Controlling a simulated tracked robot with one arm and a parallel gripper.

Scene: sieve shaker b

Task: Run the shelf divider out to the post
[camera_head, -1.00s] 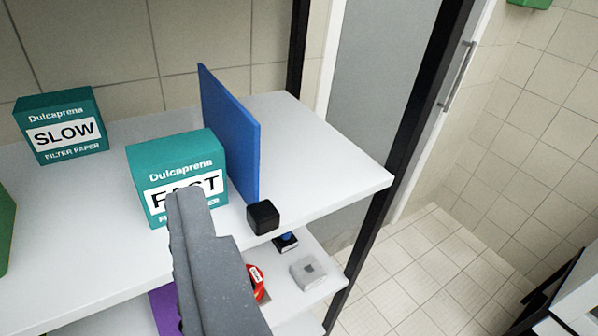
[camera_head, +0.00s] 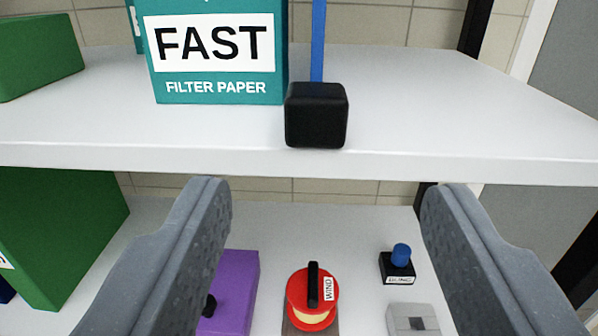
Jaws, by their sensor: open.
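The blue shelf divider (camera_head: 318,40) stands upright on the white upper shelf (camera_head: 420,110), seen nearly edge-on. A black block-shaped knob (camera_head: 316,115) is at its front end, close to the shelf's front edge. The post (camera_head: 477,22) is the black upright at the back right of the shelf. A gap of bare shelf lies between divider and post. My gripper (camera_head: 325,205) is open and empty, its two grey fingers wide apart. In the picture they are below and to either side of the knob, not touching it.
A teal FAST filter paper box (camera_head: 215,55) stands just left of the divider. A green box (camera_head: 38,55) is farther left. The lower shelf holds a purple box (camera_head: 235,285), a red round WIND item (camera_head: 312,292), a black block with a blue knob (camera_head: 398,264) and a grey block (camera_head: 412,320).

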